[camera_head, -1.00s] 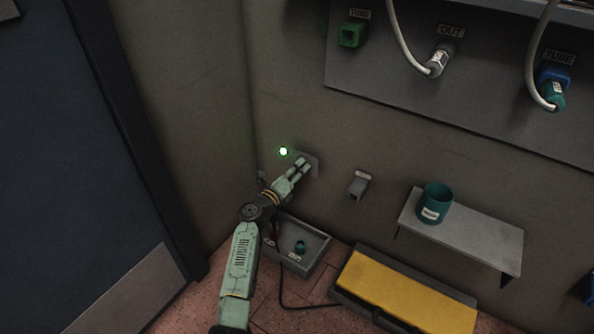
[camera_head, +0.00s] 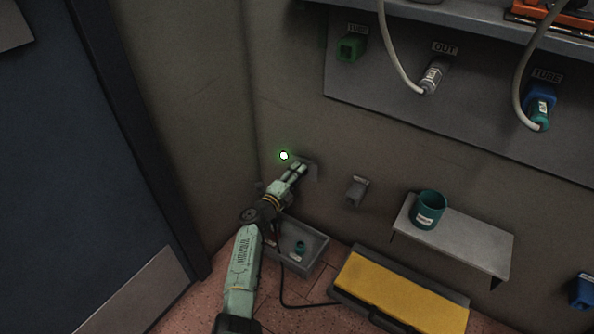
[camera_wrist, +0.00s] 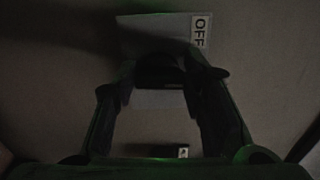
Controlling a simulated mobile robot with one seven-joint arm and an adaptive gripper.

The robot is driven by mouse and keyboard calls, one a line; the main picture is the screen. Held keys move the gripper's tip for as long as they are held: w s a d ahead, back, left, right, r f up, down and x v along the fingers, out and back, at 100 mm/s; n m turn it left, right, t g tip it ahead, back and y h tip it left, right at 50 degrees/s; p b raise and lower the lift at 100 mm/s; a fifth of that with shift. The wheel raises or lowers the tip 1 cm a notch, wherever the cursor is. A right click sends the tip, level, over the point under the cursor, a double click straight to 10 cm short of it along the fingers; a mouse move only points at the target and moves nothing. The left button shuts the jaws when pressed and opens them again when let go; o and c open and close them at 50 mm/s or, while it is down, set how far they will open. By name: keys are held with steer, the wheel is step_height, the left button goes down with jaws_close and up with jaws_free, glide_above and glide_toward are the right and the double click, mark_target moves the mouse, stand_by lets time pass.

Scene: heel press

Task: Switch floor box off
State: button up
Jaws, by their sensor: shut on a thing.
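The floor box switch plate (camera_head: 311,172) is a grey plate low on the wall, with a lit green light (camera_head: 284,156) at its upper left. In the wrist view the plate (camera_wrist: 135,35) carries an OFF label (camera_wrist: 201,30) at its top right. My gripper (camera_head: 299,167) is at the plate and covers part of it. In the wrist view my gripper (camera_wrist: 160,85) has its fingers on both sides of a dark handle (camera_wrist: 160,70) and is shut on it. The handle's exact position is hard to tell in the dark picture.
A grey bracket (camera_head: 356,191) is on the wall to the right. Beyond it, a shelf (camera_head: 465,247) bears a teal cup (camera_head: 427,210). Below are a grey tray (camera_head: 314,262) and a yellow-topped box (camera_head: 400,290). A door (camera_head: 70,150) stands at left.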

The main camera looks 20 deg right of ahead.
steer(key=shift+n+p, duration=1.65)
steer(key=shift+n, duration=2.05)
steer(key=o, duration=1.2)
steer(key=shift+f, duration=0.1)
steer(key=shift+c, duration=0.2)
steer(key=v, duration=0.7)
steer(key=shift+s+a, duration=0.15)
steer(key=shift+a, duration=0.05)
steer(key=shift+s, duration=0.1)
